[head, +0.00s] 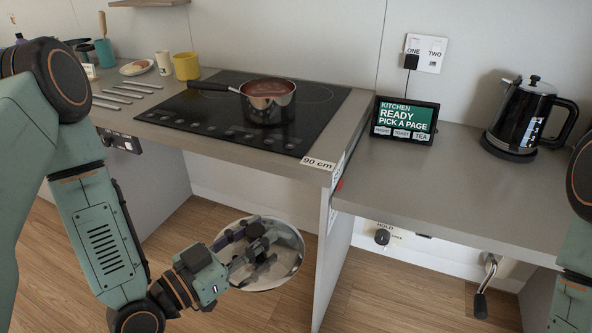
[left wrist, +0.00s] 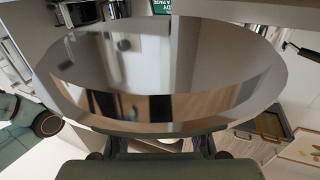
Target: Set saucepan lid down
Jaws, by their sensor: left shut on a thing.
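My left gripper (head: 258,246) is shut on the saucepan lid (head: 290,250), a round shiny disc. It holds the lid in the air in front of the counter, below the level of its top. In the left wrist view the mirror-like lid (left wrist: 190,60) fills most of the picture, and the fingers are mostly hidden. The saucepan (head: 268,108) stands uncovered on the black hob (head: 190,113), with reddish-brown contents and its handle pointing left. My right arm shows at the right edge, but its gripper is out of view.
The raised counter ends at a "90 cm" label (head: 319,164). The lower counter (head: 430,185) to its right has a bare front, with a tablet (head: 405,121) and a black kettle (head: 527,118) behind. A crank (head: 484,285) hangs below. Yellow mug (head: 187,66) and utensils (head: 122,94) are left.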

